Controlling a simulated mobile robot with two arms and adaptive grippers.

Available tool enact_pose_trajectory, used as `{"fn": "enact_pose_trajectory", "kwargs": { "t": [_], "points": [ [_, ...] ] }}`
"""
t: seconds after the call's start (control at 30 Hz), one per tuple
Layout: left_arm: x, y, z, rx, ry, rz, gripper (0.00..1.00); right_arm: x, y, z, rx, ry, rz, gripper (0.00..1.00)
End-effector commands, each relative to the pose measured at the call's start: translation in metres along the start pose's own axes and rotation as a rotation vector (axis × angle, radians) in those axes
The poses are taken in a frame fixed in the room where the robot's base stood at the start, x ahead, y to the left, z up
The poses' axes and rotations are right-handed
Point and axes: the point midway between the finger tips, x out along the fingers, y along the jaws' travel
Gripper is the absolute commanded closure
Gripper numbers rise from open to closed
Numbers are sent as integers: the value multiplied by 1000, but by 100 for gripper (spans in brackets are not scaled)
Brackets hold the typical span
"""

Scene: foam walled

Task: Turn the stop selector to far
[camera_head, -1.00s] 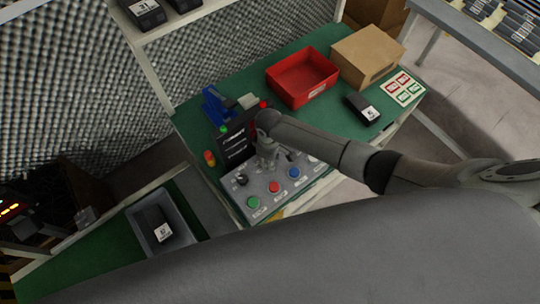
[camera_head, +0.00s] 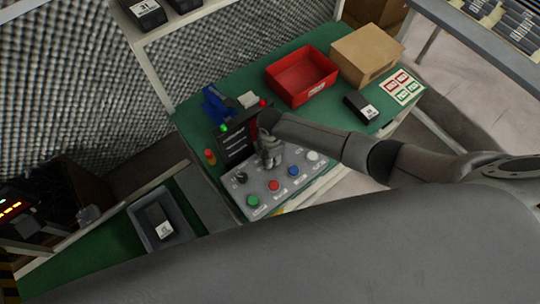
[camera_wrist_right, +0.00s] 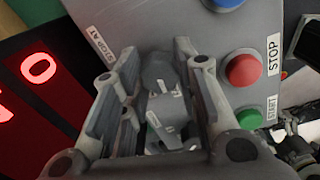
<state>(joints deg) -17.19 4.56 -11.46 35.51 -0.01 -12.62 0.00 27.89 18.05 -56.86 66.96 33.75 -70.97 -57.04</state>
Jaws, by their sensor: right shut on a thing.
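The grey control panel (camera_head: 303,177) lies on the green table's front edge. My right gripper (camera_head: 269,162) reaches down onto its back row, hiding the stop selector in the head view. In the right wrist view my right gripper (camera_wrist_right: 153,58) has a finger on either side of a dark grey knob, the stop selector (camera_wrist_right: 158,70), and is shut on it. A "STOP AT" label (camera_wrist_right: 102,47) is beside it. The knob's pointer direction cannot be read clearly. My left gripper is not in view.
Green (camera_head: 253,201), red (camera_head: 274,186), blue (camera_head: 293,171) and white (camera_head: 313,156) buttons line the panel's front. Another black knob (camera_head: 241,178) is at its left. Behind are a dark unit (camera_head: 236,147), a red bin (camera_head: 301,77) and a cardboard box (camera_head: 367,57).

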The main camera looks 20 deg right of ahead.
Motion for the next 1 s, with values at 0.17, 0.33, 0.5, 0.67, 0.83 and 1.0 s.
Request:
{"fn": "enact_pose_trajectory", "kwargs": {
  "t": [0.17,0.33,0.5,0.67,0.83,1.0],
  "points": [
    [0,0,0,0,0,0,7,0,0,-1,-56,2,0,95],
    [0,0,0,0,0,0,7,0,0,-1,-78,3,0,95],
    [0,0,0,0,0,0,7,0,0,-1,-83,4,0,95],
    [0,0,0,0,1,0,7,0,0,-1,-82,4,0,95],
    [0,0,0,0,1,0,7,0,0,-1,-82,3,-1,58],
    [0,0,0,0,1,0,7,0,0,-1,-81,3,0,49]
  ]
}}
